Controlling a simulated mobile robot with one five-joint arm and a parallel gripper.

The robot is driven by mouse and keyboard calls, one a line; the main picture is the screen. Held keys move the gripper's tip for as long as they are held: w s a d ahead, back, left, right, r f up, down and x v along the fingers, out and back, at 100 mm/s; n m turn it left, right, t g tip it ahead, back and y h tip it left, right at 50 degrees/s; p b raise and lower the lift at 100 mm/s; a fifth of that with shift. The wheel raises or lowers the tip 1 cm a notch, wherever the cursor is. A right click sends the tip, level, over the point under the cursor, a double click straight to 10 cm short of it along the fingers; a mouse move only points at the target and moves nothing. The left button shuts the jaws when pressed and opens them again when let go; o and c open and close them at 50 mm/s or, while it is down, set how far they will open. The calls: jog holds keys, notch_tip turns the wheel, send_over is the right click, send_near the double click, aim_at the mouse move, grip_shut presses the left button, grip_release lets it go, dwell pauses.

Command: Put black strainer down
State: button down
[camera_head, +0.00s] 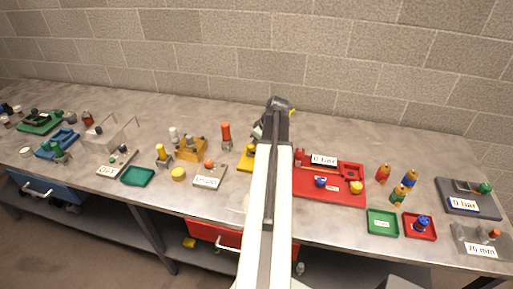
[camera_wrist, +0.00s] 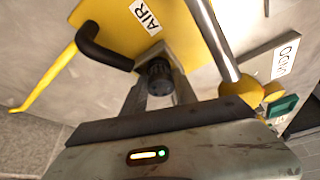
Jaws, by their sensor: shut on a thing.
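In the wrist view, my gripper (camera_wrist: 160,82) is shut on a small black round part, which I take to be the black strainer (camera_wrist: 158,72). The strainer is in front of a yellow plate (camera_wrist: 190,45) with a white AIR label. I cannot tell whether it touches the plate. In the head view, the end of my arm is over the back of the bench, and the strainer is hidden there. A yellow piece, likely the same plate (camera_head: 244,162), shows just left of my arm.
In the wrist view, a black bent pipe (camera_wrist: 102,52) and a shiny metal rod (camera_wrist: 212,40) flank the strainer. In the head view, a red tray (camera_head: 330,187) lies right of my arm and a labelled grey block (camera_head: 209,182) left. The bench behind is mostly clear before the wall.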

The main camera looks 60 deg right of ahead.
jog(key=shift+f, duration=0.2)
jog(key=c, duration=1)
grip_release()
jog(key=shift+r, duration=0.1)
jog(key=shift+o, duration=0.2)
jog(key=shift+a+r, duration=0.1)
jog(key=shift+r, duration=0.3)
jog(key=p+v, duration=1.1)
jog(key=shift+s+r, duration=0.15)
jog(key=shift+r, duration=0.1)
